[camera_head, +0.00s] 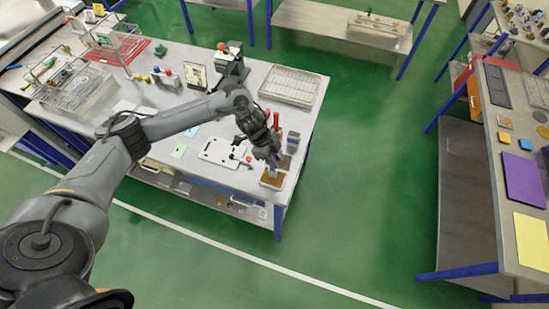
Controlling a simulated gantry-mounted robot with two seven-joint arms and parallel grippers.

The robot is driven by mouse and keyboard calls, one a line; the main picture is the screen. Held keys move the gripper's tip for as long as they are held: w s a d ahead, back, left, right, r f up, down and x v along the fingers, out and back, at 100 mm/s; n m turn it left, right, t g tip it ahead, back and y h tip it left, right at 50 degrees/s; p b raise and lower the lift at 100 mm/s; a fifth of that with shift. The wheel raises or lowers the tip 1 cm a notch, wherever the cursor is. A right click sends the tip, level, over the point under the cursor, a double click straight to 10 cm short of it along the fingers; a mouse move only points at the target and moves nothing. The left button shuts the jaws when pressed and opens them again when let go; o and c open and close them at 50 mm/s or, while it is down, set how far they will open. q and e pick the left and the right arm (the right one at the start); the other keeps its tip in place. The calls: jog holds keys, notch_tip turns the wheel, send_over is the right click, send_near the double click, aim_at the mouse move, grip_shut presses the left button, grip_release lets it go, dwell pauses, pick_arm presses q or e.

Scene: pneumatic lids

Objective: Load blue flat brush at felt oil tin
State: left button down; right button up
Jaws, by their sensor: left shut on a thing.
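My left gripper (268,154) points down over the right front corner of the workbench. It is shut on a thin thing that I take to be the blue flat brush (274,168). Only a small bluish bit shows below the fingers; the rest is hidden. Just under it is a shallow tray with a brown pad, which seems to be the felt oil tin (272,180). I cannot tell whether the brush touches the pad. My right gripper is not in view.
Red-topped items (276,121) and a dark block (293,140) stand close to the gripper. A white plate with holes (222,152) lies to its left. A gridded tray (291,86) is at the back right. Another bench (515,150) stands across the green floor.

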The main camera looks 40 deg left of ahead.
pick_arm(q)
jog(key=shift+f, duration=0.35)
jog(key=shift+f, duration=0.1)
dwell(1.6)
notch_tip(320, 180, up, 7)
jog(key=p, duration=0.7)
dwell(0.8)
